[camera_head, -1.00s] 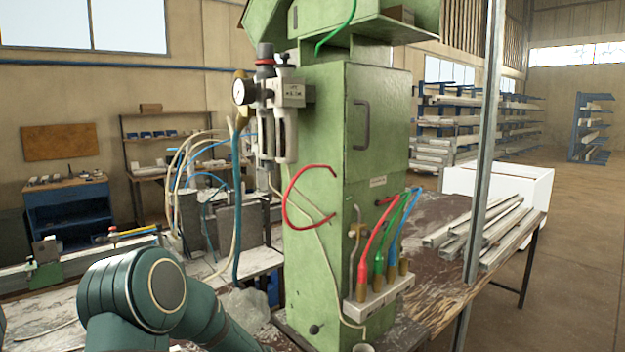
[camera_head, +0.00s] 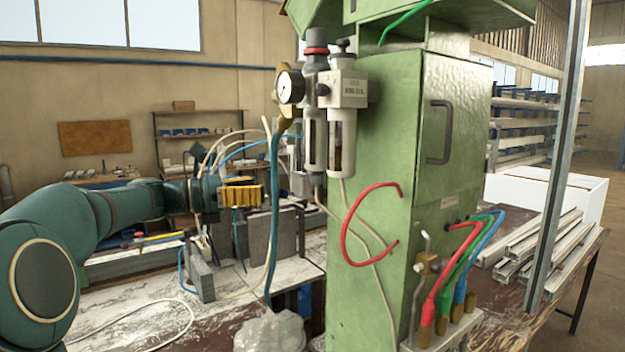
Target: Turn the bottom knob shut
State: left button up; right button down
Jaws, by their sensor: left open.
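The green machine cabinet (camera_head: 375,200) stands right of centre. On its left side is an air unit with a pressure gauge (camera_head: 290,86), a grey top knob with a red ring (camera_head: 316,45), a smaller black knob (camera_head: 343,46) and two bowls (camera_head: 342,140). A brass valve (camera_head: 427,264) sits low on the front. I cannot tell which part is the bottom knob; the cabinet's foot is cut off by the lower edge. My left gripper (camera_head: 241,194), with yellow fingers, is open and appears empty, left of the air unit and apart from it. My right gripper is out of view.
Red, green and blue hoses (camera_head: 462,265) run to a fitting block at lower right. A red hose (camera_head: 345,235) loops from the cabinet's side. A metal post (camera_head: 556,160) rises at right.

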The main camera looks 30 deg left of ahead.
aim_at(316, 182)
pick_arm(q)
jog(key=x, duration=1.3)
jog(key=shift+w+d+r, duration=0.1)
jog(key=shift+w+d, duration=0.15)
jog(key=shift+w, duration=0.1)
grip_shut()
